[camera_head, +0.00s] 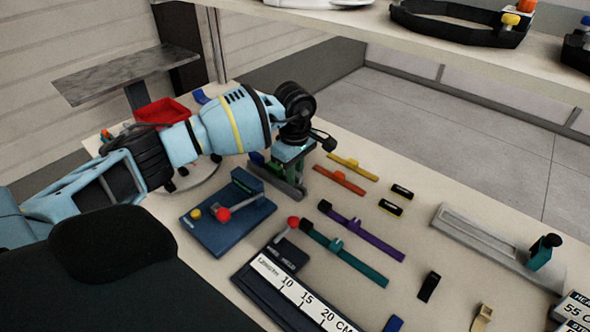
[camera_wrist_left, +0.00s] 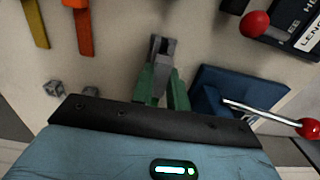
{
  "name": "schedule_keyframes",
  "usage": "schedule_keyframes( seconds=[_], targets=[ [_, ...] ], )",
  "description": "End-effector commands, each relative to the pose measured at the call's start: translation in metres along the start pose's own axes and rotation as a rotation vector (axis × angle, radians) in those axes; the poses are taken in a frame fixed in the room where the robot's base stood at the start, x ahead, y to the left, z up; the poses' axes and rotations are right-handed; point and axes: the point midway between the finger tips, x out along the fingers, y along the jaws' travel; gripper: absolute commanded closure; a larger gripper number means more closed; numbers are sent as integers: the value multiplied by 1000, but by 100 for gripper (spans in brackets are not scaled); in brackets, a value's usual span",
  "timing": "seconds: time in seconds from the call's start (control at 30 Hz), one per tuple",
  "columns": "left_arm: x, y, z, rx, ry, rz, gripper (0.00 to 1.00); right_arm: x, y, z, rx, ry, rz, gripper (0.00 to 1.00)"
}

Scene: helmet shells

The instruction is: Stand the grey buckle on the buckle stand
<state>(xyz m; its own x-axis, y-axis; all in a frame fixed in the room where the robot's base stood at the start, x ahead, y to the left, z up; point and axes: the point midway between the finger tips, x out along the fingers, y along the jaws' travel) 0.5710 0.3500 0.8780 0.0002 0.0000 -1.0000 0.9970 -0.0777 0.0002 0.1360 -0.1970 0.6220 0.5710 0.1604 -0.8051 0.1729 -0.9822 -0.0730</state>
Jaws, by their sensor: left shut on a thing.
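My left gripper (camera_head: 291,172) reaches down over the table in the head view. Its green fingers (camera_wrist_left: 162,80) show in the middle of the wrist view, shut on the grey buckle (camera_wrist_left: 162,47), a small grey piece with a dark slot at the fingertips. The hand and fingers partly hide the buckle in the head view. I cannot tell from these views whether it touches anything beneath it. I cannot clearly make out the buckle stand. My right gripper is not in view.
A blue base with a red-knobbed lever (camera_head: 250,222) stands just in front of the gripper. Yellow (camera_head: 353,168) and orange (camera_head: 340,180) strips lie to its right. Purple and teal strips, a length gauge (camera_head: 290,290) and a long grey tray (camera_head: 470,232) are further away. A red bin (camera_head: 162,112) stands behind.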

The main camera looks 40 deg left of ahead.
Motion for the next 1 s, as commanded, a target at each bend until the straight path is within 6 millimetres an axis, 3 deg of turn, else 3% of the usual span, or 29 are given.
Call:
schedule_keyframes(
  seconds=[0.77, 0.8, 0.93, 1.0],
  targets=[
    [17, 0, 0, 0, 0, -1, 100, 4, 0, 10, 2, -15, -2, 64],
    [16, 0, 0, 0, 0, 0, 79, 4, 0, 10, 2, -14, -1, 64],
    [16, 0, 0, 0, 0, 0, 62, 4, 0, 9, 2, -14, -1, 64],
    [16, 0, 0, 0, 0, 0, 59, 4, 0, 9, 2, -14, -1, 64]
  ],
)
